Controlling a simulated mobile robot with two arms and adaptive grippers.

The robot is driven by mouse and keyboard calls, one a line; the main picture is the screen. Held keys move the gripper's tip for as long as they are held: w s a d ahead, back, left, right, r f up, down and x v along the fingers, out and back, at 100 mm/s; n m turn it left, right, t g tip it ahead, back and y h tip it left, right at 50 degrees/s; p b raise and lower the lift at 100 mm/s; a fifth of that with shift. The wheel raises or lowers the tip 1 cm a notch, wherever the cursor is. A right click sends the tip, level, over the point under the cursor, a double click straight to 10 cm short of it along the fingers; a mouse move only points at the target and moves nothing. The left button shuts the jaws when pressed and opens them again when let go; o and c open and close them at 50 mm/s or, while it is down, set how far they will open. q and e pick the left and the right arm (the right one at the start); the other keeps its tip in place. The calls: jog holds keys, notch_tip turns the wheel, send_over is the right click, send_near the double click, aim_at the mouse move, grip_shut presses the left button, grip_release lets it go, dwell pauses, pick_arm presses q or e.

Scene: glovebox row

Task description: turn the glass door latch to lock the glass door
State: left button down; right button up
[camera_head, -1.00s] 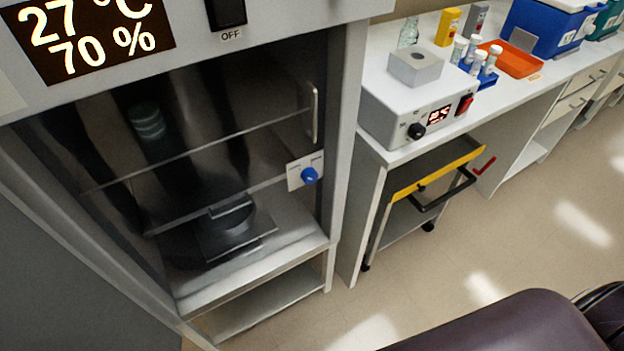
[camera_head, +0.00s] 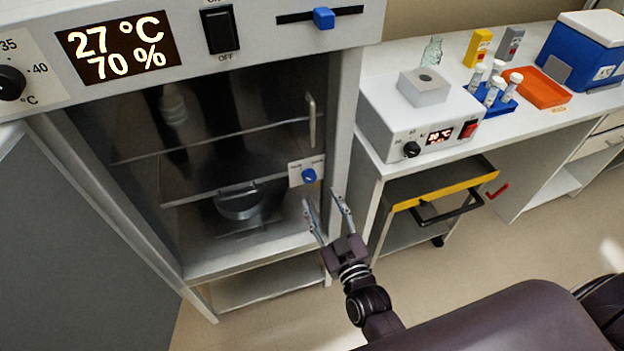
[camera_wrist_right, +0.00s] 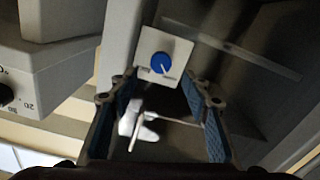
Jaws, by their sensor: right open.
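The glass door (camera_head: 240,150) of the incubator-like cabinet stands closed over its dark interior, with a vertical handle (camera_head: 312,120) near its right edge. The latch (camera_head: 309,175) is a blue knob on a white plate at the door's lower right edge. In the right wrist view the blue knob (camera_wrist_right: 162,63) has a pale pointer mark, and its plate lies just beyond my fingertips. My right gripper (camera_head: 325,204) is open and empty, a little below the latch, with fingers pointing up toward it. No contact with the knob shows. My left gripper is not in view.
Above the door, the cabinet front has a display (camera_head: 118,47), an ON/OFF switch (camera_head: 219,30) and a blue slider (camera_head: 324,18). A bench with a heater-like box (camera_head: 420,118) stands to the right, with a yellow-edged cart (camera_head: 440,187) below. Floor is clear in front.

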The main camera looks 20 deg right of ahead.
aim_at(310, 179)
jog(key=shift+w+a+p, duration=0.15)
jog(key=shift+w+p, duration=0.05)
jog(key=shift+w, duration=1.8)
jog(key=shift+w+a+p, duration=0.1)
jog(key=shift+w+p, duration=0.1)
jog(key=shift+w, duration=1.75)
jog(key=c, duration=1.2)
